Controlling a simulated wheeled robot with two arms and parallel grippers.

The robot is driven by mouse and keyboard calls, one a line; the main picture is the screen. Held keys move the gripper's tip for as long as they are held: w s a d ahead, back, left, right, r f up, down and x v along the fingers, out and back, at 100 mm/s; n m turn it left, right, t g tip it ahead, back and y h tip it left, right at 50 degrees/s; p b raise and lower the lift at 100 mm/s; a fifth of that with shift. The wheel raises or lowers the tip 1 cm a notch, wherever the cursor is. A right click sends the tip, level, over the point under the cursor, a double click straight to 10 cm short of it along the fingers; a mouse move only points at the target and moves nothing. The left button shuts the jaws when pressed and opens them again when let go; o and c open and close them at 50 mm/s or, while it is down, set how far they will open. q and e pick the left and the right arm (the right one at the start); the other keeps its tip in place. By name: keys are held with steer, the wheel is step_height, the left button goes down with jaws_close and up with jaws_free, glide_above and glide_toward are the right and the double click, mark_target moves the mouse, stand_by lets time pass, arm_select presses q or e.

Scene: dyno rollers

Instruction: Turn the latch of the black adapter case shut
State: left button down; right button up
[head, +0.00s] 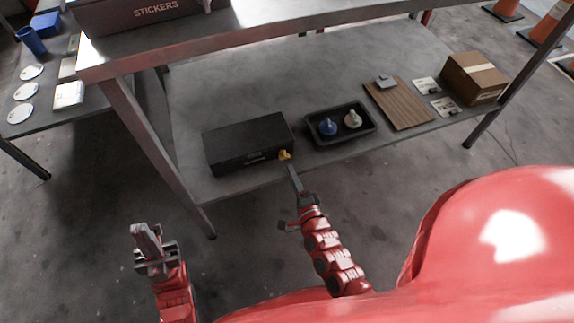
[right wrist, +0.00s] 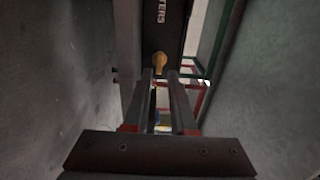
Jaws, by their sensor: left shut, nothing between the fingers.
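The black adapter case (head: 248,142) lies on the lower shelf, with a small yellow latch (head: 285,155) at the right end of its front. In the right wrist view, the latch (right wrist: 159,63) shows just at the fingertips, before the dark case face with white lettering (right wrist: 162,22). My right gripper (head: 291,168) points at the latch from the front; a narrow gap shows between its fingers (right wrist: 161,82). Whether a finger touches the latch is unclear. My left gripper (head: 143,232) is shut and empty, low at the left, away from the shelf.
A black tray (head: 347,137) with a blue and a pale item stands right of the case. A wooden board (head: 402,108), cards and a cardboard box (head: 474,77) lie farther right. The upper shelf (head: 225,40) overhangs; a table leg (head: 155,155) stands left.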

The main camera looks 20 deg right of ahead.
mark_target(287, 163)
steer(key=shift+w+f+b, duration=0.1)
steer(key=shift+w+b, duration=0.25)
steer(key=shift+w, duration=1.9)
jaws_close()
